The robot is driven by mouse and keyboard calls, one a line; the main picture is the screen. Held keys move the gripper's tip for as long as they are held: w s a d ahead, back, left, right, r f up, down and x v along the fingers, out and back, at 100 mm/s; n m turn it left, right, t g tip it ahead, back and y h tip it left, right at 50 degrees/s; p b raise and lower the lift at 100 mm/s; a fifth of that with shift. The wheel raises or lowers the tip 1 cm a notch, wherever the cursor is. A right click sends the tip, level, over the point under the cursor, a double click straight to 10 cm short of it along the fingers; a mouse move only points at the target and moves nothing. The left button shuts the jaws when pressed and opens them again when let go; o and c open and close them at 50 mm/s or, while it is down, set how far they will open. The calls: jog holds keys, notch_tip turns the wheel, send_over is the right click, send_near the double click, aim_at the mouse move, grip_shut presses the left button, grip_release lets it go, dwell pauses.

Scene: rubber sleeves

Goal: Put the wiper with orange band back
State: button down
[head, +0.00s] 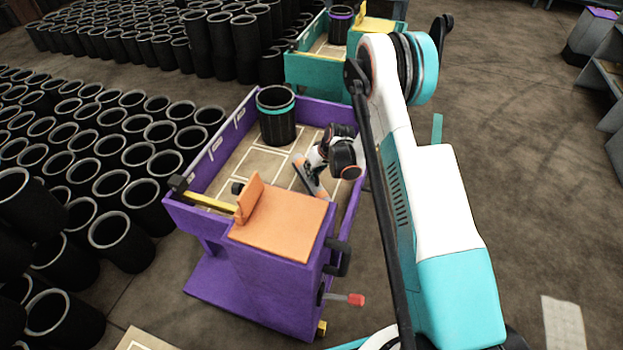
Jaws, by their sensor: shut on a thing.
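My gripper (317,163) is over the right side of the purple cart's tray, at the end of my white and teal arm. It appears shut on the wiper with orange band (306,176), a slim piece with orange and grey parts slanting down to the right. The wiper is close above the tray floor or touching it; I cannot tell which. The tray floor (262,155) is tan with white outlined rectangles. The fingertips are small and partly hidden by the gripper body.
A black sleeve with a teal band (277,118) stands at the tray's back. The purple cart (250,290) has an orange pad (280,222) at its front. Many black sleeves (100,235) crowd the left. A teal cart (305,75) is behind.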

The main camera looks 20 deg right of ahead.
notch_tip(320, 180, down, 4)
jog(key=shift+r+b, duration=0.1)
jog(key=shift+b, duration=0.55)
jog(key=c, duration=1.6)
grip_release()
jog(key=shift+c, duration=0.2)
